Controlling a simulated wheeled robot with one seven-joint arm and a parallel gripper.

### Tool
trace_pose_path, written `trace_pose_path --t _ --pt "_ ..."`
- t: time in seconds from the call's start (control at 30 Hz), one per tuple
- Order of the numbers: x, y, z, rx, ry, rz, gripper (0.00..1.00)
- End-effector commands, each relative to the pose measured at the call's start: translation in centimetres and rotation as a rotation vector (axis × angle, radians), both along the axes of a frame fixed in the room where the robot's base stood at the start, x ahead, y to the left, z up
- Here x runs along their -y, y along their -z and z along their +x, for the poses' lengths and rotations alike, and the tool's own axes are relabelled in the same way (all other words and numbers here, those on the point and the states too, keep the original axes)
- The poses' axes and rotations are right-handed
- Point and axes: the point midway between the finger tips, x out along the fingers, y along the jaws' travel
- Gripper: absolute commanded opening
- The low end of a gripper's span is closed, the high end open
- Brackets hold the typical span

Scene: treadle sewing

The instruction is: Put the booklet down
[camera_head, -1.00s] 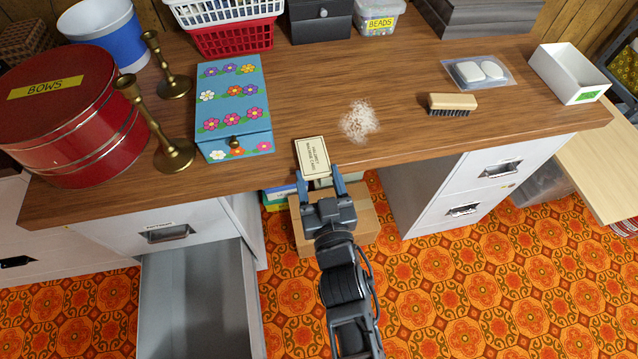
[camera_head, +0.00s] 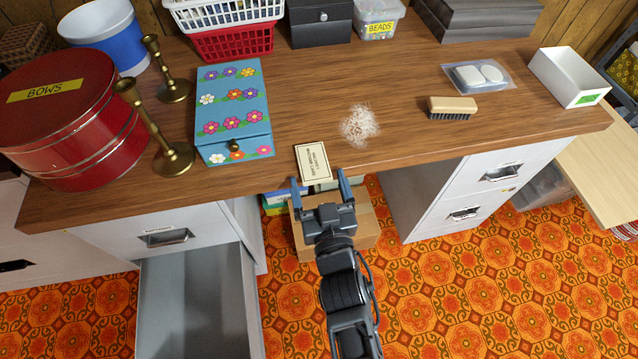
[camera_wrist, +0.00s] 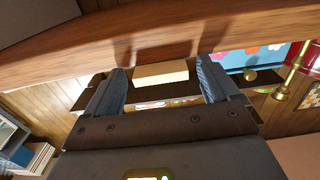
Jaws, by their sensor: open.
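The booklet (camera_head: 313,162) is a small cream card-like thing with a dark printed border and title. It lies flat on the wooden desk top, right by the front edge. My gripper (camera_head: 318,179) is open just in front of the booklet, at the desk edge, with its two blue-grey fingers spread wider than the booklet. In the wrist view a cream block that looks like the booklet (camera_wrist: 160,73) shows between the spread fingers, touching neither. Its underside is hidden.
A blue flowered box (camera_head: 234,110) and brass candlesticks (camera_head: 172,155) stand left of the booklet. A pale powdery patch (camera_head: 360,126) and a brush (camera_head: 452,107) lie to the right. An open drawer (camera_head: 197,300) juts out below left. A cardboard box (camera_head: 360,225) stands under the desk.

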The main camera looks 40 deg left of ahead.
Motion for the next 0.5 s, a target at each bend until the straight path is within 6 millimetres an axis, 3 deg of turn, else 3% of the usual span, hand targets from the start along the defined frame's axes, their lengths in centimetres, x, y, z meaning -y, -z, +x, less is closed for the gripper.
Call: trace_pose_path --t 0.13,0.5 --pt "0.3 0.1 -0.3 0.0 -0.001 -0.001 0.88" --pt "4.8 -0.1 -4.1 -0.001 0.0 -0.002 0.88"
